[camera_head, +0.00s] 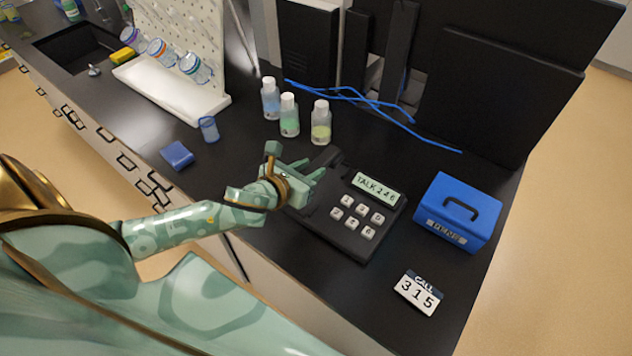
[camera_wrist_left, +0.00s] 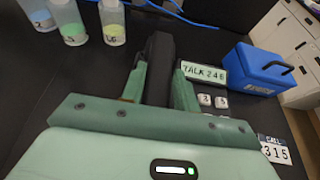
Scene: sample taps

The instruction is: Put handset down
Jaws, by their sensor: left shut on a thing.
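The black desk phone (camera_head: 336,238) stands on the dark bench, with number keys and a lit green display (camera_head: 376,187) that appears to read TALK 246. The display also shows in the left wrist view (camera_wrist_left: 204,73). My left gripper (camera_head: 303,178) is over the left side of the phone, shut on the black handset (camera_head: 327,156). In the left wrist view the handset (camera_wrist_left: 159,62) runs between the two green fingers (camera_wrist_left: 156,88). Part of it is hidden by the gripper. I cannot tell whether it touches the cradle. My right gripper is not in view.
Several capped bottles (camera_head: 289,117) stand behind the phone, near a blue cable (camera_head: 350,96). A blue box (camera_head: 458,212) and a card reading CALL 315 (camera_head: 419,293) are to the right.

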